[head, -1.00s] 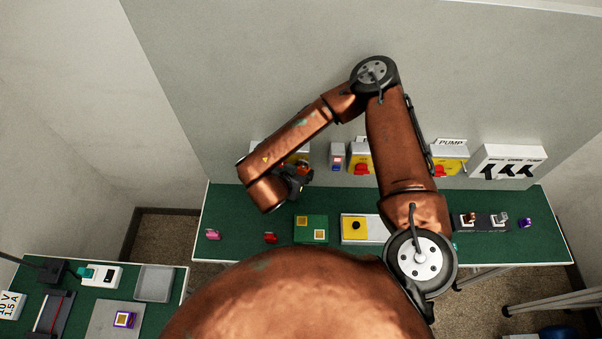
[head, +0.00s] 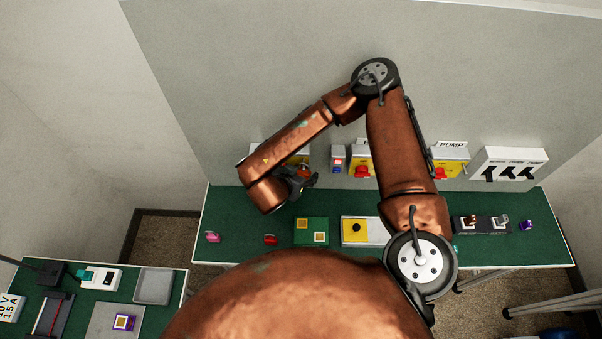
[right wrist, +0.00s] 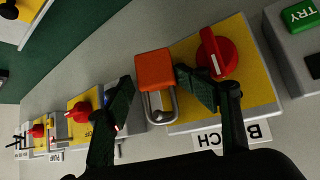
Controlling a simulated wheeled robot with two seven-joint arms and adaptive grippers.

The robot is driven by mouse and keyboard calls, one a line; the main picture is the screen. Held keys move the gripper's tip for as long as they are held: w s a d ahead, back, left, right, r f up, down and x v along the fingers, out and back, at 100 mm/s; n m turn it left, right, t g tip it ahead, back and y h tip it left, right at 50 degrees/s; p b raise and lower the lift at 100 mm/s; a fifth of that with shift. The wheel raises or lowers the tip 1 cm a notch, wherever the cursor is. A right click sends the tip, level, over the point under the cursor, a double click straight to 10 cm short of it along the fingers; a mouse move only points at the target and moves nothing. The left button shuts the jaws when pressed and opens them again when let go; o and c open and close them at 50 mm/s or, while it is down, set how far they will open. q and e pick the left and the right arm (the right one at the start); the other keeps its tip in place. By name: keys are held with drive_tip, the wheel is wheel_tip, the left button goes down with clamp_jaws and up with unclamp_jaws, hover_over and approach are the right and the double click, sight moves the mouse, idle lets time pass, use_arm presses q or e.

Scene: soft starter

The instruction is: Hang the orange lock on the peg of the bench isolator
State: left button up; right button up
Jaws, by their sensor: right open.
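The orange lock (right wrist: 155,70) is in front of the bench isolator (right wrist: 262,85), with its shackle (right wrist: 161,103) towards the isolator's label. A small grey peg end (right wrist: 157,116) shows inside the shackle loop; I cannot tell how far the shackle sits over it. My right gripper (right wrist: 155,88) is open, one finger on each side of the lock; the right finger is very close to its body. In the head view my right gripper (head: 304,185) is at the wall, and my arm hides most of the bench isolator and lock. My left gripper is not in view.
The isolator's red knob (right wrist: 217,52) is close beside the right finger. More isolators with red knobs (head: 361,171) line the wall to the right.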

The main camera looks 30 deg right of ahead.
drive_tip(key=shift+r, duration=0.1)
drive_tip(key=v, duration=0.8)
drive_tip(key=shift+s, duration=0.1)
